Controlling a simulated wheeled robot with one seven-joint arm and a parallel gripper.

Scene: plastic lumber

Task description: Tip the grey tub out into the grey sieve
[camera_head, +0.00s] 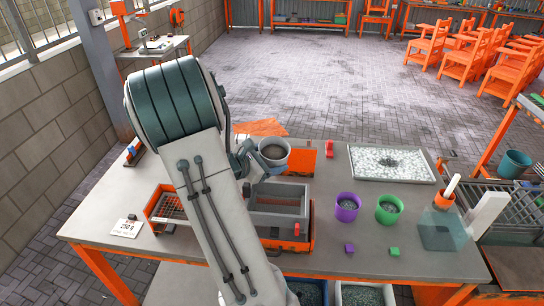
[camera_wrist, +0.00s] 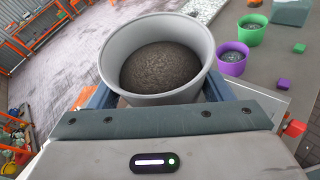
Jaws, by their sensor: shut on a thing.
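The grey tub (camera_head: 274,163) is held up above the workbench in the head view. In the wrist view the tub (camera_wrist: 150,98) looks about upright and holds dark brown granular material. My gripper (camera_head: 262,158) is shut on the tub, with a finger on either side of it in the wrist view (camera_wrist: 163,93). A grey rectangular box-like frame (camera_head: 279,208), which looks like the grey sieve, sits on the bench below and nearer than the tub. My arm hides part of its left side, and its mesh is not clear.
A purple tub (camera_head: 347,207) and a green tub (camera_head: 389,209) stand right of the sieve, with small purple and green blocks before them. A white tray of pale granules (camera_head: 391,164) lies behind. An orange-framed wire rack (camera_head: 168,204) is at left, beside a scale reading card (camera_head: 126,227).

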